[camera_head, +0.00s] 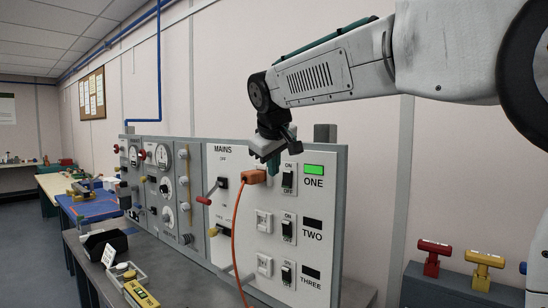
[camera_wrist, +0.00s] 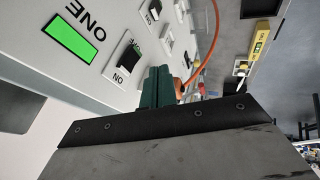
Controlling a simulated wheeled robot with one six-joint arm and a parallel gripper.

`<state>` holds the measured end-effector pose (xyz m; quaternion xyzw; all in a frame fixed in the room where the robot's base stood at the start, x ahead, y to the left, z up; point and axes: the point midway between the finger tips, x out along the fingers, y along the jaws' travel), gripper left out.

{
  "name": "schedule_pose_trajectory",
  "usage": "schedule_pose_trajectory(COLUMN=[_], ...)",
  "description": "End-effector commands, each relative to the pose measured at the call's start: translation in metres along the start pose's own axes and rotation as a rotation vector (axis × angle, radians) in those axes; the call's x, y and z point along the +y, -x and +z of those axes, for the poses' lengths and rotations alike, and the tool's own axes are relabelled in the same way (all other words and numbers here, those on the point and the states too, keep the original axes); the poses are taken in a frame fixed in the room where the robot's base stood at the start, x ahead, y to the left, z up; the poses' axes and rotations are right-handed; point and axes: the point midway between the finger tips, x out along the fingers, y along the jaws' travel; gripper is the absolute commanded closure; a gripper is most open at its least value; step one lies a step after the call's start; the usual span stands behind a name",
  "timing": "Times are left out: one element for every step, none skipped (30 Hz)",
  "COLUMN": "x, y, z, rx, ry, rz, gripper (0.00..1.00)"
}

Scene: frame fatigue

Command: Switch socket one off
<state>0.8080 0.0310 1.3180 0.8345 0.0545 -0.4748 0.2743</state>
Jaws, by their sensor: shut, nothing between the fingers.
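The switch for socket one (camera_head: 288,180) is a black rocker in a white plate marked ON above and OFF below; it also shows in the wrist view (camera_wrist: 127,56). Beside it, the green lamp (camera_head: 313,169) over the label ONE is lit, and it shows in the wrist view (camera_wrist: 70,38). An orange plug (camera_head: 253,177) with an orange cable sits in socket one. My gripper (camera_head: 273,166) is shut and empty, its teal fingertips (camera_wrist: 158,85) in front of the panel between plug and switch. I cannot tell whether they touch anything.
Below are the switches for socket two (camera_head: 287,228) and socket three (camera_head: 287,274), with dark lamps. A red-ended lever (camera_head: 204,200) projects from the MAINS panel at left. The orange cable (camera_head: 236,240) hangs across the panel front. Red and yellow valves (camera_head: 431,262) stand at right.

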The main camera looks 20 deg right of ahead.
Motion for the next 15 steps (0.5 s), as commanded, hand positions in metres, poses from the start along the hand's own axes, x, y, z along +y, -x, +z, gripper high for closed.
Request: schedule_pose_trajectory(x=[0.0, 0.0, 0.0, 0.0, 0.0, 0.0, 0.005, 0.01, 0.016, 0.019, 0.022, 0.025, 0.028, 0.029, 0.031], y=[-0.013, -0.02, -0.028, -0.035, -0.041, -0.048, -0.051, -0.053, -0.056, -0.058, -0.06, -0.062, -0.064, -0.065, -0.066], z=[0.001, 0.001, 0.001, 0.001, 0.001, 0.001, 0.001, 0.001, 0.002, 0.002, 0.002, 0.002, 0.002, 0.002, 0.002], rx=[-0.004, -0.004, -0.003, -0.004, -0.004, -0.003, -0.002, -0.002, -0.001, -0.001, -0.001, -0.001, 0.0, 0.0, 0.0], ry=[0.0, 0.0, 0.0, -0.001, -0.001, -0.001, -0.003, -0.004, -0.004, -0.003, -0.003, -0.004, -0.003, -0.002, -0.002], rz=[-0.001, -0.001, -0.001, -0.001, -0.001, -0.001, 0.001, 0.002, 0.002, 0.002, 0.001, 0.001, 0.001, 0.001, 0.001], gripper=[1.0, 1.0, 1.0, 1.0, 1.0, 1.0, 1.0, 1.0, 1.0, 1.0, 1.0, 1.0, 1.0, 1.0, 1.0])
